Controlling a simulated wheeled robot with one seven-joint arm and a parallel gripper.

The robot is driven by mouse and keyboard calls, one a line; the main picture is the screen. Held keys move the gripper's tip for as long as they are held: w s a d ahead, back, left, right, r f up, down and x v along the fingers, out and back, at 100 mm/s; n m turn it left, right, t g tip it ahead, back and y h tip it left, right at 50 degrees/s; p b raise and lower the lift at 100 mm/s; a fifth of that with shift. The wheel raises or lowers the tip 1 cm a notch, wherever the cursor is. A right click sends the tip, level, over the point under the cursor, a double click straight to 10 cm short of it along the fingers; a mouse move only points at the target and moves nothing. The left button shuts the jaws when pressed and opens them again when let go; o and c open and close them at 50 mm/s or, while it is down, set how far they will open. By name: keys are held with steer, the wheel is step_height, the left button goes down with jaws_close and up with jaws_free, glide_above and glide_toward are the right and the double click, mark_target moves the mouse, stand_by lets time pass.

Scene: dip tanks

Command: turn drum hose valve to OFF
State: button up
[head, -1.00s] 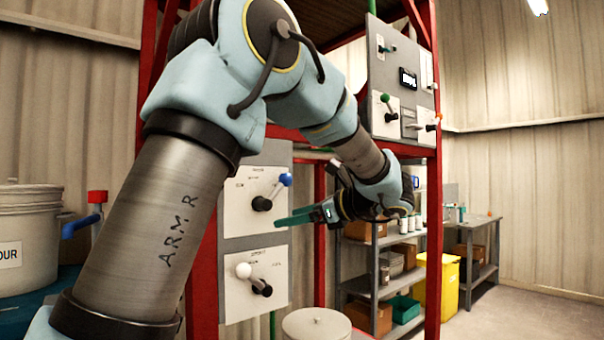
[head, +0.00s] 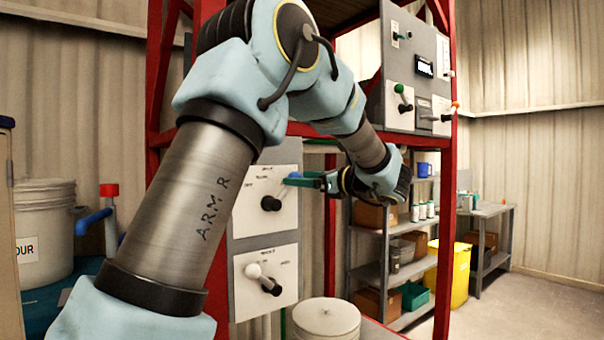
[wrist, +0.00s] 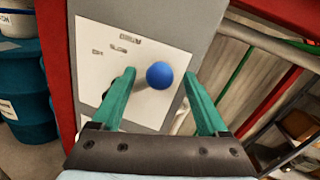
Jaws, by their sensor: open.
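A lever with a blue ball knob sits on the upper white plate (head: 252,188) of the grey panel, with its black hub (head: 271,203) at the plate's middle. The lever points up and right. The plate's print is too small to read, so I cannot tell whether this is the drum hose valve. My gripper (head: 300,181) has its teal fingers at the knob. In the wrist view the blue knob (wrist: 159,75) shows between the open fingertips (wrist: 158,72), with gaps on both sides. The lever's shaft is mostly hidden there.
A lower plate has a white-knobbed lever (head: 253,271). At left, a red-handled tap (head: 109,190) on blue pipe stands by a pale drum (head: 44,225). Red frame posts (head: 447,230) flank the panel. A lidded drum (head: 326,318) stands below. Floor at right is clear.

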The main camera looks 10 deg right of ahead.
steer(key=shift+w+a, duration=0.15)
steer(key=shift+w, duration=0.05)
jaws_close()
stand_by(0.6)
steer(key=shift+f, duration=0.1)
stand_by(0.7)
